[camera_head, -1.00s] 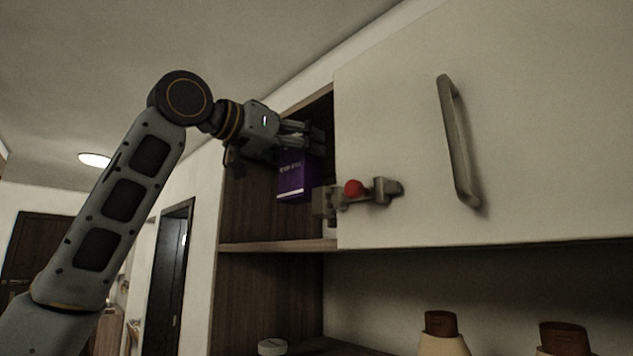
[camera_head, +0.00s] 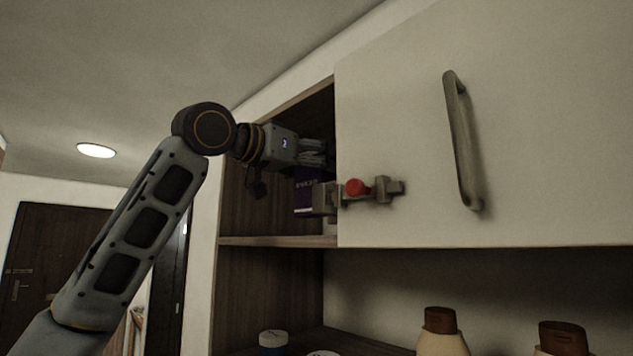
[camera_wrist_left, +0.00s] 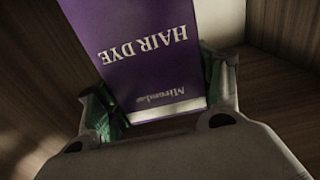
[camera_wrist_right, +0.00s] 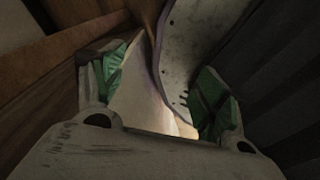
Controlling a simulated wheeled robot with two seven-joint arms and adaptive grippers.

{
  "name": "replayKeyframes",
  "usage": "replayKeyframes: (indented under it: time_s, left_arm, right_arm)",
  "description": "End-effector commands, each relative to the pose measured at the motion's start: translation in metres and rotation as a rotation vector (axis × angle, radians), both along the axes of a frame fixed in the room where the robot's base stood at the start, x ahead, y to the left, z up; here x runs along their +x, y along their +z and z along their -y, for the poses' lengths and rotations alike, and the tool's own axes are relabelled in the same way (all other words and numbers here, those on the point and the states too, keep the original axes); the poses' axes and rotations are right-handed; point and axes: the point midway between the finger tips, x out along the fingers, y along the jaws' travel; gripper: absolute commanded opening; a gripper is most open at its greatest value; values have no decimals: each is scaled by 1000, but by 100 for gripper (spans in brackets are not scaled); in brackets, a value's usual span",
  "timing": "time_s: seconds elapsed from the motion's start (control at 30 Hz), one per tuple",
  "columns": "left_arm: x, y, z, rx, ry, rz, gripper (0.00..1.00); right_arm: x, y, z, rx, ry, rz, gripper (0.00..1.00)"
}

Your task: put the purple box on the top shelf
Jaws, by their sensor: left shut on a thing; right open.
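The purple box (camera_head: 305,192) is inside the upper cabinet opening in the head view, partly hidden by the gripper and a latch. In the left wrist view the purple box (camera_wrist_left: 135,50) shows "HAIR DYE" lettering and sits between the green-padded fingers. My left gripper (camera_head: 318,155) is shut on it, reaching into the cabinet from the left. The top shelf (camera_head: 280,241) is the wooden board below the box.
A white cabinet door (camera_head: 400,130) with a long handle (camera_head: 460,140) covers the right of the opening. A latch with a red knob (camera_head: 356,187) juts at its edge. Bottles (camera_head: 441,330) and a small jar (camera_head: 273,341) stand on the lower level.

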Motion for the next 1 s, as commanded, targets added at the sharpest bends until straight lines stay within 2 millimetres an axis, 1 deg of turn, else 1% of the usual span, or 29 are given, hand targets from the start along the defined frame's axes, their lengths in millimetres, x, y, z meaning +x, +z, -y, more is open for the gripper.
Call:
replayKeyframes:
  time_s: [0.37, 0.47, 0.73, 0.83, 1.0]
  left_arm:
    - [0, -1, 0, -1, 0, 1, 38]
    - [0, -7, 0, 0, 0, 0, 38]
    - [0, -30, 0, 1, 0, 1, 38]
    - [2, -33, 1, 1, 1, -1, 38]
    - [2, -35, 3, -1, -1, 1, 38]
  right_arm:
    - [0, 0, 0, 0, 0, 0, 73]
    - [0, 1, 0, 0, 0, 0, 73]
    - [0, 4, -3, 3, -2, 0, 73]
    - [0, 8, -4, 4, -2, 0, 73]
    - [0, 9, -4, 4, -2, 0, 73]
